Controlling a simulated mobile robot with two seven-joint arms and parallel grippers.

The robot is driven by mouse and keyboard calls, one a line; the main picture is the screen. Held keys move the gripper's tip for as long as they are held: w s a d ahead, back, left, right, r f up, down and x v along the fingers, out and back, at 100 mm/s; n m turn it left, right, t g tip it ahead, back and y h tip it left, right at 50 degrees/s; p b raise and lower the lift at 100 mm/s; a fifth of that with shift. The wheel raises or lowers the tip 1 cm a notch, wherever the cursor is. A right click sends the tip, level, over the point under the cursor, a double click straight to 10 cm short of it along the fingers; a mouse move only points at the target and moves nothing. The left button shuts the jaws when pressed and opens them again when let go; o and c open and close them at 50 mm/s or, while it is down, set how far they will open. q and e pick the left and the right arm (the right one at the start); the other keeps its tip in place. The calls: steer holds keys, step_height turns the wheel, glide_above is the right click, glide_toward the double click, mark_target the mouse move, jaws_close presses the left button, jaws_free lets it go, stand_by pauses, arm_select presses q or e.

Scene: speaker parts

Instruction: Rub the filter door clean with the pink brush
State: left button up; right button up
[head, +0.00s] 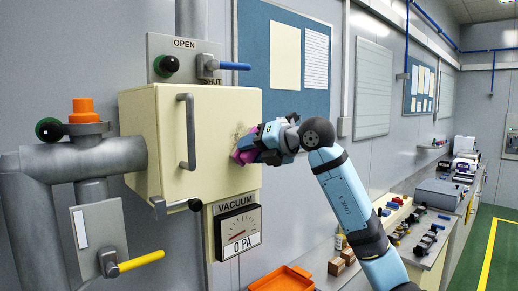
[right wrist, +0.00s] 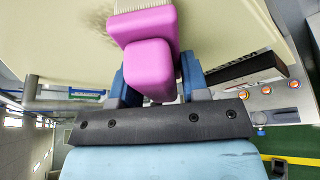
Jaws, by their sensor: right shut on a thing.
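The filter door is the cream front of a wall-mounted box (head: 220,120), with a grey vertical bar handle (head: 187,130). My right gripper (head: 258,150) is at the door's right part, shut on the pink brush (head: 243,157). In the right wrist view the pink brush (right wrist: 148,55) sits between my fingers, its pale bristles (right wrist: 140,5) toward the cream surface (right wrist: 60,40). The bristles seem to be at the surface; exact contact is hard to tell. A brownish smudge (right wrist: 97,20) shows beside the brush. My left gripper is not in view.
Below the door hangs a vacuum gauge (head: 238,230). A blue-handled OPEN/SHUT switch (head: 225,66) is above. Pipes and a yellow-handled valve (head: 130,262) stand left. An orange tray (head: 283,279) and a bench with several small parts (head: 420,235) are lower right.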

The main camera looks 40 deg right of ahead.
steer(key=shift+s+a, duration=0.2)
steer(key=shift+a, duration=2.55)
steer(key=shift+d+r, duration=0.15)
steer(key=shift+r, duration=0.55)
steer(key=shift+d, duration=0.7)
steer(key=shift+w+d+b, duration=0.15)
steer(key=shift+d+b, duration=0.25)
steer(key=shift+d, duration=1.1)
steer(key=shift+w+d+b, duration=0.15)
steer(key=shift+d+b, duration=0.2)
steer(key=shift+d, duration=1.2)
steer(key=shift+r+p, duration=0.5)
steer(key=shift+r, duration=0.2)
steer(key=shift+s+a+p, duration=0.15)
steer(key=shift+a+p, duration=0.05)
steer(key=shift+a, duration=1.75)
steer(key=shift+s+a+p, duration=0.15)
steer(key=shift+a, duration=1.75)
